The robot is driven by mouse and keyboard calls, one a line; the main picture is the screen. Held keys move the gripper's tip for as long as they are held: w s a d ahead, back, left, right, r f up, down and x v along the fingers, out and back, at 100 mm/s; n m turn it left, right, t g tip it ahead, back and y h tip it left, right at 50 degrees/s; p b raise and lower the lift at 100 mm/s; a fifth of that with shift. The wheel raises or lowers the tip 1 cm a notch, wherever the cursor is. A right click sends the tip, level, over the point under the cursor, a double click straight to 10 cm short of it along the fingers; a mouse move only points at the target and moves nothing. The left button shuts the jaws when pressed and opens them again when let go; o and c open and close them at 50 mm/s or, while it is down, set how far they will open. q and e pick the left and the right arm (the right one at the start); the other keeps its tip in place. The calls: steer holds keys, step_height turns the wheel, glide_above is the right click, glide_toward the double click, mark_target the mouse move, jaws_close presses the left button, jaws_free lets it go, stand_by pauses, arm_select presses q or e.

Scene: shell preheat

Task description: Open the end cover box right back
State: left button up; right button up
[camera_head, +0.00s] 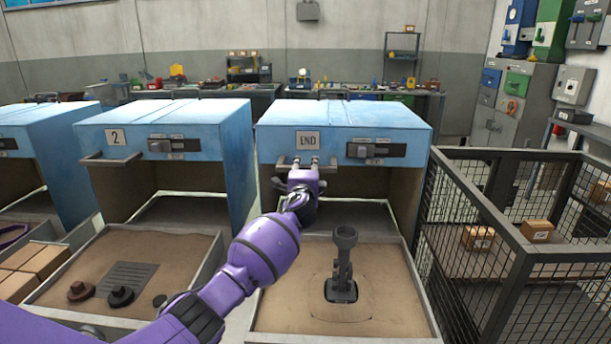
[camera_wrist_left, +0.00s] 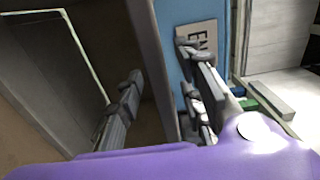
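The end cover box (camera_head: 410,135) is a blue hood with an END plate (camera_head: 307,140) on its front and a dark opening below. My left gripper (camera_head: 306,168) is at this handle, below the END plate. In the left wrist view, its fingers (camera_wrist_left: 160,100) are spread on either side of the lower front edge, apart from each other. One is beside the END plate (camera_wrist_left: 197,45), the other towards the dark opening. Contact with the handle cannot be told. My right gripper is not in view.
A sand tray (camera_head: 436,320) with an upright grey metal part (camera_head: 343,262) lies in front of the end box. Blue box 2 (camera_head: 205,130) stands to the left, its tray holding dark pieces. A mesh cage (camera_head: 480,225) with cartons stands close on the right.

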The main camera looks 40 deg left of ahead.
arm_select(q)
steer(key=v, duration=1.1)
steer(key=shift+s+d, duration=0.25)
steer(key=shift+s, duration=0.1)
steer(key=shift+f, duration=0.1)
